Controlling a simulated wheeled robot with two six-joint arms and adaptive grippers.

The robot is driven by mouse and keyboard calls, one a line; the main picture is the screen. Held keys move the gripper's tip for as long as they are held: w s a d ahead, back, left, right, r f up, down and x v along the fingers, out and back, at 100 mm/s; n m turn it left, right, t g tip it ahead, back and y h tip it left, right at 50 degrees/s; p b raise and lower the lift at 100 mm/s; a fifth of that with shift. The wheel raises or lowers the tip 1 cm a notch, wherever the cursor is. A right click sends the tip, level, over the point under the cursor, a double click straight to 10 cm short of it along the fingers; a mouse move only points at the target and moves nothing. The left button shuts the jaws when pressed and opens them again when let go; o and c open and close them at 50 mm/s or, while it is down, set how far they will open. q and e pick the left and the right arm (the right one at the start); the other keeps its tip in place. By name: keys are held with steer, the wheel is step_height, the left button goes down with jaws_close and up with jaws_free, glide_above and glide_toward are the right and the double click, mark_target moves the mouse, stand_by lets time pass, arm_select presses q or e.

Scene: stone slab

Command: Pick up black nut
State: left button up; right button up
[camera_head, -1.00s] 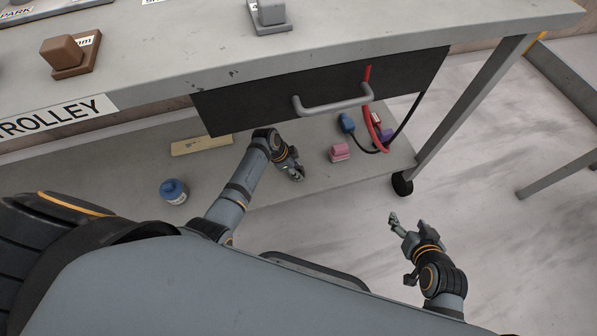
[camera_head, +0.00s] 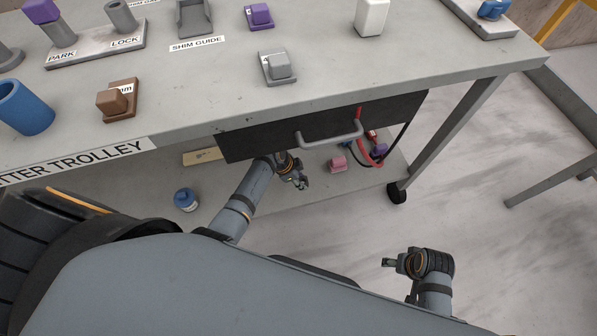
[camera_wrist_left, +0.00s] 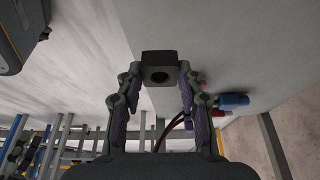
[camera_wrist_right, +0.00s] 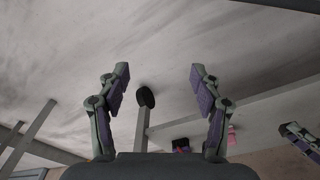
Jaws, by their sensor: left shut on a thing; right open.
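The black nut (camera_wrist_left: 160,67) is a dark block with a round hole, seen in the left wrist view between the fingertips of my left gripper (camera_wrist_left: 160,78). That gripper is shut on it. In the head view my left gripper (camera_head: 301,181) is in front of the trolley, below the drawer and over the lower shelf's edge; the nut is too small to make out clearly there. My right gripper (camera_head: 389,262) is over the floor to the right of it. In the right wrist view (camera_wrist_right: 160,80) its fingers are apart with nothing between them.
The trolley top (camera_head: 350,75) overhangs a dark drawer with a grey handle (camera_head: 330,137). On the lower shelf are a blue jar (camera_head: 186,199), a pink block (camera_head: 338,163) and red and black cables (camera_head: 378,157).

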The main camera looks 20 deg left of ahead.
mark_target(306, 184)
arm_select(q)
steer(key=r+p, duration=0.1)
steer(key=s+d+r+p, duration=0.1)
steer(key=shift+s+r, duration=0.15)
steer(key=shift+r, duration=0.15)
arm_select(e)
steer(key=s+d+f+p, duration=0.1)
steer(key=s+d+f, duration=0.15)
steer(key=f, duration=0.35)
steer(key=s+d+f+p, duration=0.1)
steer(key=s+f+p, duration=0.15)
steer(key=f, duration=0.35)
arm_select(q)
steer(key=s+d+r+p, duration=0.3)
steer(key=s+d+p, duration=0.2)
steer(key=s+p, duration=0.1)
steer(key=shift+s+r, duration=0.25)
steer(key=shift+s, duration=0.55)
arm_select(e)
steer(key=s+d+f, duration=0.1)
steer(key=s+f, duration=0.1)
steer(key=s, duration=1)
steer(key=shift+s+h, duration=0.4)
